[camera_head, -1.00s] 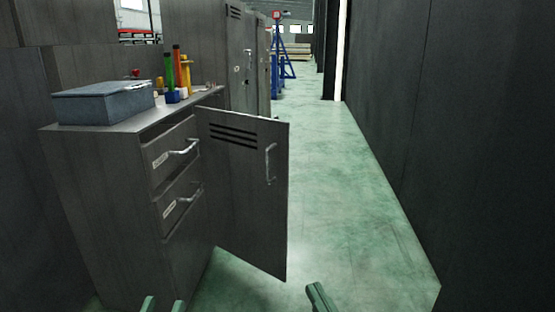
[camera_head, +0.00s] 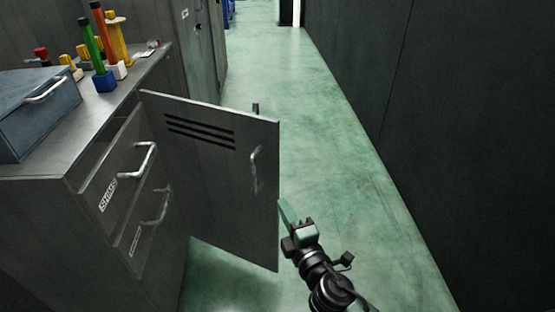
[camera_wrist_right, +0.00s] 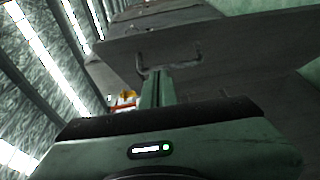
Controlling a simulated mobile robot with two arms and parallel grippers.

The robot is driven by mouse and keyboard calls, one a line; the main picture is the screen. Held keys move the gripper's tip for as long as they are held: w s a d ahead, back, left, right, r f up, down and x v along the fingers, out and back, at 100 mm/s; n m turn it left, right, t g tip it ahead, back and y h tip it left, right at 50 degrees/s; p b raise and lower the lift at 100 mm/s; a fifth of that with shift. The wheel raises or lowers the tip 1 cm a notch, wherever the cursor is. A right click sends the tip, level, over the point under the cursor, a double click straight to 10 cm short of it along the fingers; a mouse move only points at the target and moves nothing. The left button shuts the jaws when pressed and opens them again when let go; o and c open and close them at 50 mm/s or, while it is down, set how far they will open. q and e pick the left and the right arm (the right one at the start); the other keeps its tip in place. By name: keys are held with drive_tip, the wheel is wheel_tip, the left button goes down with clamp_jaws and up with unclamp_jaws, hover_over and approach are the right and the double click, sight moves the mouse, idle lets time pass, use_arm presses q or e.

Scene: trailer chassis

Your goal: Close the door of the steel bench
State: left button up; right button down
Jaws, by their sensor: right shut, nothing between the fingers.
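The grey steel bench (camera_head: 50,205) stands at the left. Its door (camera_head: 205,180) is swung open, jutting into the aisle, with vent slots at the top and a metal handle (camera_head: 255,170) near its free edge. My right gripper (camera_head: 284,212) is at the right of the door's free edge, its fingers shut and empty. In the right wrist view the closed green fingers (camera_wrist_right: 157,88) point toward a bent handle (camera_wrist_right: 170,62) on a grey panel; whether they touch it I cannot tell. My left gripper is out of view.
Two labelled drawers with handles are beside the door. A blue-grey metal box (camera_head: 42,110) and several colourful tools stand on the bench top (camera_head: 110,98). The green floor (camera_head: 320,150) is clear up to a dark wall (camera_head: 440,110) at right.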

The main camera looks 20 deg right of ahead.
approach(273, 164)
drive_tip(key=w+a, duration=0.3)
drive_tip(key=shift+w+d, duration=0.95)
drive_tip(key=shift+d, duration=0.1)
drive_tip(key=shift+w+d, duration=0.4)
